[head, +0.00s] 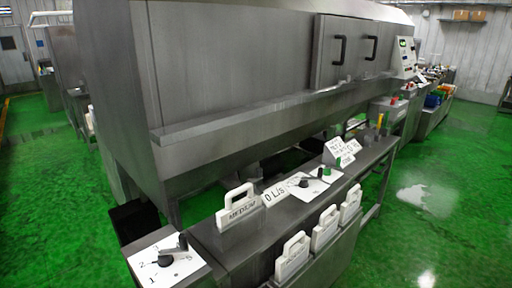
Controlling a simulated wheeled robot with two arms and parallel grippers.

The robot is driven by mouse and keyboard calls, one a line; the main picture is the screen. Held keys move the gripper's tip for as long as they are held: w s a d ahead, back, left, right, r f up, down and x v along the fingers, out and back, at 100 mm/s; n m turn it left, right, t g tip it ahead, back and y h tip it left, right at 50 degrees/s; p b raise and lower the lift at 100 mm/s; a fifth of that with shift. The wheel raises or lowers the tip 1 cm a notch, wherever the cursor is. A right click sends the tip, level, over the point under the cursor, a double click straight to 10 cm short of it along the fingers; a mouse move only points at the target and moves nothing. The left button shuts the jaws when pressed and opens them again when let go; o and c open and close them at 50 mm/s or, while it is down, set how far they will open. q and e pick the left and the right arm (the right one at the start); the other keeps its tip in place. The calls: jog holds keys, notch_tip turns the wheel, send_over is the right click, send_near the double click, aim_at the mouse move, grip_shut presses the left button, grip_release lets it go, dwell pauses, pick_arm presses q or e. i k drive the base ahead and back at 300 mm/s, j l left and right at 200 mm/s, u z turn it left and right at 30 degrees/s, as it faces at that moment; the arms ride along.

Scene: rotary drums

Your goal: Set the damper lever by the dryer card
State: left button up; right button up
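A white plate (150,274) with printed numbers, 1, 2 and 3 among them, lies at the near left end of the bench. A dark lever (172,250) on it points up and to the right; I cannot tell which number it is set to. A white handled card (238,207) stands upright on the bench and appears to read MEDIUM. A second white plate (303,186) farther along has a dark lever or knob and a green knob (327,171). Neither of my grippers shows in the head view.
Several white handled cards (325,228) hang on the bench's front. A sign reading 0 L/s (275,194) and another small sign (338,152) stand on the bench. The large grey machine (230,60) rises behind. Green floor (430,210) is open at right.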

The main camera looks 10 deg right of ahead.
aim_at(303, 182)
jog(key=i+l+u, duration=0.1)
jog(key=i+l, duration=0.4)
jog(key=l, duration=0.2)
jog(key=i+l+u, duration=0.15)
jog(key=l, duration=0.25)
jog(key=i+l, duration=0.35)
jog(key=i+l+u, duration=0.15)
jog(key=l, duration=0.3)
jog(key=i+l, duration=0.3)
jog(key=l+u, duration=0.05)
jog(key=l, duration=0.05)
